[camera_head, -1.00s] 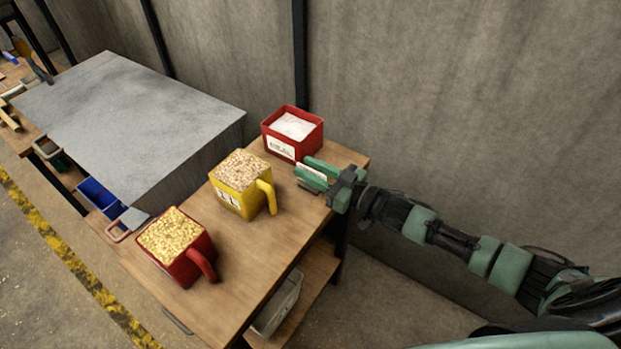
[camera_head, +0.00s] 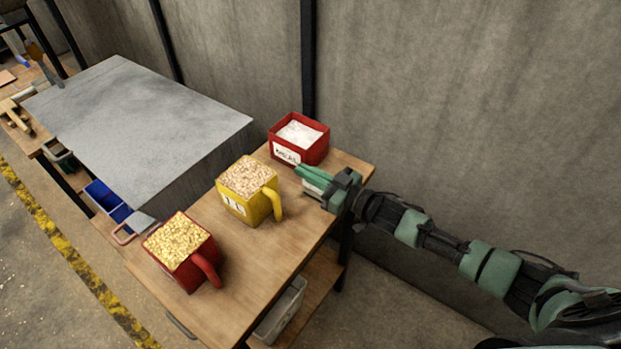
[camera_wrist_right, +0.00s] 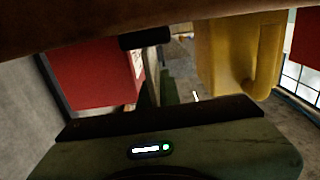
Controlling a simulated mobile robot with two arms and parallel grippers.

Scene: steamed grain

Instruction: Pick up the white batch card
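My right gripper (camera_head: 312,182) is at the table's far right corner, in front of the red box. Its green fingers are close together, with the white batch card (camera_head: 315,183) between them; they look shut on it. Most of the card is hidden by the fingers. In the right wrist view only a small white sliver (camera_wrist_right: 195,96) shows, possibly the card's edge. My left gripper is in neither view.
The red box (camera_head: 318,149) of white meal stands just behind the gripper. A yellow mug (camera_head: 238,208) of grain stands left of it, and a red mug (camera_head: 187,274) stands nearer the front. The wooden table (camera_head: 270,262) has free room at its right front.

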